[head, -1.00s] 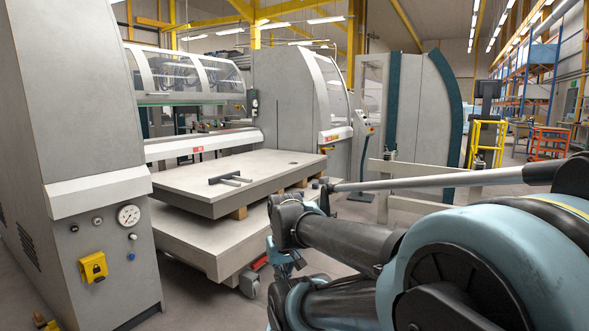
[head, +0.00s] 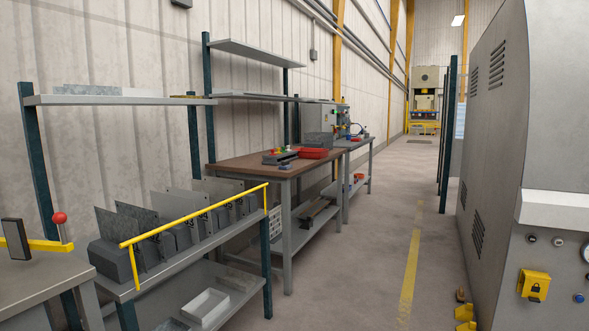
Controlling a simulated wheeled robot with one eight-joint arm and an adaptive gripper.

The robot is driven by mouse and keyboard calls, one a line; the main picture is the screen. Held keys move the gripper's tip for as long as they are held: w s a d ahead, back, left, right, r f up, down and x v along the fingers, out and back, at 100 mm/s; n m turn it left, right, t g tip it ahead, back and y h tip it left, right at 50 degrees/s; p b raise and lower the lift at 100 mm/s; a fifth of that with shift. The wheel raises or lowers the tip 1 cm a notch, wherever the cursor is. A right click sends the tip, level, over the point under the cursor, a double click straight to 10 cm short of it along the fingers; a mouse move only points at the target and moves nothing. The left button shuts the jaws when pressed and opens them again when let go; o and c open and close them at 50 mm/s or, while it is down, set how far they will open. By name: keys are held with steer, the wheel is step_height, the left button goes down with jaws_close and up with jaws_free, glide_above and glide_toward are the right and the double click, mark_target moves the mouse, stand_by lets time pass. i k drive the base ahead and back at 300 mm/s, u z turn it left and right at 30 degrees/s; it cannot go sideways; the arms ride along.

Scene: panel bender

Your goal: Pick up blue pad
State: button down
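I cannot make out a blue pad in the head view. The wooden-topped workbench (head: 240,163) stands along the wall. On it are a red tray (head: 313,153) and small dark, green and yellow items (head: 279,156), too small to tell apart. My gripper and arm are not in view.
A rack (head: 190,250) with upright grey plates and a yellow rail (head: 200,227) stands at left. A grey machine cabinet (head: 498,150) with a yellow lock box (head: 533,286) stands at right. The aisle floor (head: 360,260) between them is clear, with a yellow line.

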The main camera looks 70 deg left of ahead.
mark_target(285, 164)
steer(key=u, duration=2.2)
steer(key=i, duration=3.65)
steer(key=u, duration=0.35)
